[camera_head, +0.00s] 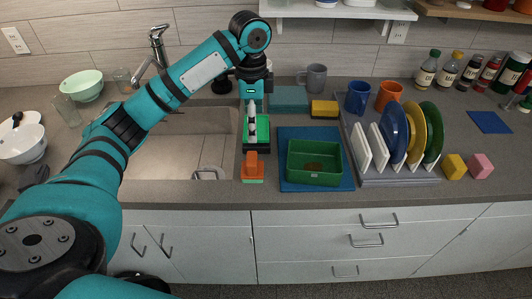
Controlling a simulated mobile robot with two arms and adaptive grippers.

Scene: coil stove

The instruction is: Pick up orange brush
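The orange brush (253,166) sits on the counter near its front edge, just right of the sink. Its top is orange and a green strip shows along its bottom. My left arm reaches in from the left across the sink. Its gripper (252,125) points down behind the brush, over a green and dark item (263,130). The gripper appears apart from the brush in the picture. Its fingers are too small and overlapped to tell whether they are open. My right gripper is not in view.
A green bin (314,178) on a blue mat (287,187) stands right of the brush. A dish rack (397,179) with plates is farther right. The sink (165,180) lies left. A yellow sponge (324,109) and a grey mug (316,78) are behind.

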